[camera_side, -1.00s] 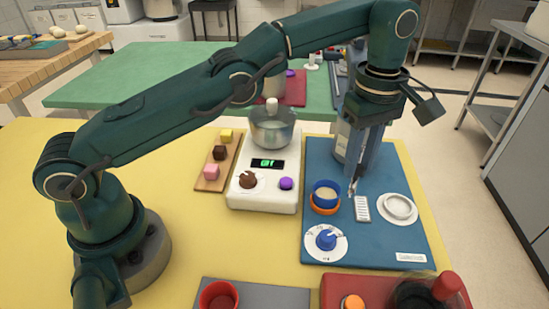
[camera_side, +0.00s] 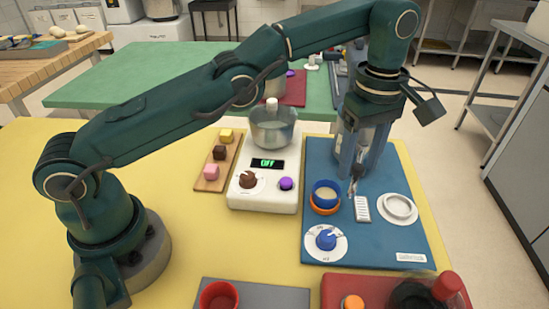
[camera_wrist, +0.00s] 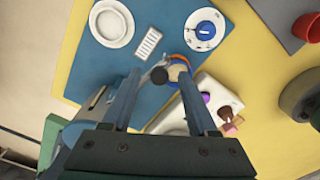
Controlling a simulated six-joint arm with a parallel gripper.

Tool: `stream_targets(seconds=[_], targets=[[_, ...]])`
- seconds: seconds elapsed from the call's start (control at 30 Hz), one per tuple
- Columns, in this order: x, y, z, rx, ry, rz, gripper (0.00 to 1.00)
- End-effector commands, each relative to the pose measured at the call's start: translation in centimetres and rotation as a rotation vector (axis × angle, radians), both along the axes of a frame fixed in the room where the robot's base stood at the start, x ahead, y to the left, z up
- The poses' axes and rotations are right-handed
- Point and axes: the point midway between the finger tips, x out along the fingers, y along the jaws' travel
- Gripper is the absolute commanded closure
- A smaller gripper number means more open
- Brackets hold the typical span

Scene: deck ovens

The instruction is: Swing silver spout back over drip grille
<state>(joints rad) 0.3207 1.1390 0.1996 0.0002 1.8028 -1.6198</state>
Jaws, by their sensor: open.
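My gripper (camera_wrist: 161,78) is open, with its two fingers reaching down over the blue board (camera_side: 318,166); it also shows in the side view (camera_side: 355,176). The silver spout (camera_wrist: 158,75) shows as a small grey piece with a dark end between the fingertips in the wrist view. It is beside the blue cup (camera_side: 326,190), and I cannot tell whether a finger touches it. The white slotted drip grille (camera_side: 362,208) lies flat beside the cup; it also shows in the wrist view (camera_wrist: 149,42). The fingers partly hide the spout's base in the side view.
A white round dish (camera_side: 398,208) lies right of the grille, and a blue knob (camera_side: 326,239) on a white dial is in front. A white scale (camera_side: 265,196) with a steel bowl (camera_side: 273,130) stands to the left.

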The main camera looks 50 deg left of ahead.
Motion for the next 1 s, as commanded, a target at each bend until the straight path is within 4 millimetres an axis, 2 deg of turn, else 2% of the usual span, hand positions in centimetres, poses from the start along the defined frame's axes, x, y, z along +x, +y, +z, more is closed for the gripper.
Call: stream_targets(seconds=[0.57, 1.0], targets=[[-0.5, 1.4, 0.1, 0.001, 0.002, -0.145, 0.41], [-1.2, 3.8, 0.1, 0.000, 0.000, -0.385, 0.41]])
